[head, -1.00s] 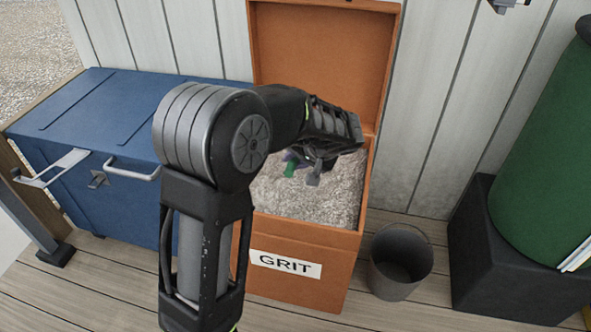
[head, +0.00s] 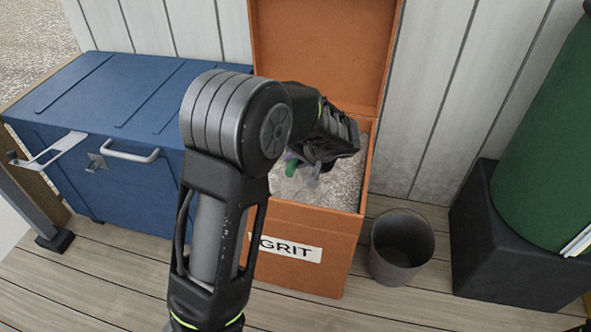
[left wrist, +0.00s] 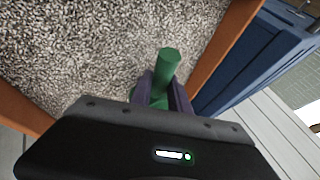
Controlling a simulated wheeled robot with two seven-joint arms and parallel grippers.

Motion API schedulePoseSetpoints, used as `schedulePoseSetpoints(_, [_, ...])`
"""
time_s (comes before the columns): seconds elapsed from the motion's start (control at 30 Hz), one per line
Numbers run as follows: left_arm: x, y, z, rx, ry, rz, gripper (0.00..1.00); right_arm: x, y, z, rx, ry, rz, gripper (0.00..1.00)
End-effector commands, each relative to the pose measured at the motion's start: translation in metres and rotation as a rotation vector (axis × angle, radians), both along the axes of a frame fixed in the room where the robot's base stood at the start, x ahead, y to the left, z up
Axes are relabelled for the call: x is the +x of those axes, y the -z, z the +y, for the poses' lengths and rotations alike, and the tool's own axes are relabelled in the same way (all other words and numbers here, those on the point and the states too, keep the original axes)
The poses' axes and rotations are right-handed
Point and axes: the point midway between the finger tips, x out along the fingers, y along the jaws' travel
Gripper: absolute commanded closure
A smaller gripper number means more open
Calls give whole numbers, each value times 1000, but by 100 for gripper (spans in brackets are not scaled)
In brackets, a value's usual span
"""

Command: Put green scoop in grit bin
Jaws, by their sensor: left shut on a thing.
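The orange grit bin (head: 300,263) stands with its lid up against the wall, full of grey grit (head: 338,182). My left gripper (head: 303,172) is over the open bin, pointing down at the grit. It is shut on the green scoop (head: 291,168), of which a small part shows in the head view. My right gripper is out of view.
A blue chest (head: 120,125) with a handle stands left of the bin. A grey bucket (head: 402,262) stands on the floor right of it. A green barrel (head: 545,150) rests on a black block (head: 500,260) further right. The bin's raised lid (head: 325,50) stands behind my arm.

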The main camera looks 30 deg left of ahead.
Motion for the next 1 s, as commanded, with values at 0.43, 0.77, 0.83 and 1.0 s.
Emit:
schedulePoseSetpoints(0.43, [0, 37, 0, 0, 1, -1, 100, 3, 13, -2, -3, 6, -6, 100])
schedulePoseSetpoints(0.77, [0, 38, 0, 0, 1, 1, 72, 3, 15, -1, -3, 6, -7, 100])
schedulePoseSetpoints(0.83, [0, 38, 0, 0, 1, 1, 66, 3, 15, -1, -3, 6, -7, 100])
schedulePoseSetpoints(1.0, [0, 38, 0, 0, 1, 1, 56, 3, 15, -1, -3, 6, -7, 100])
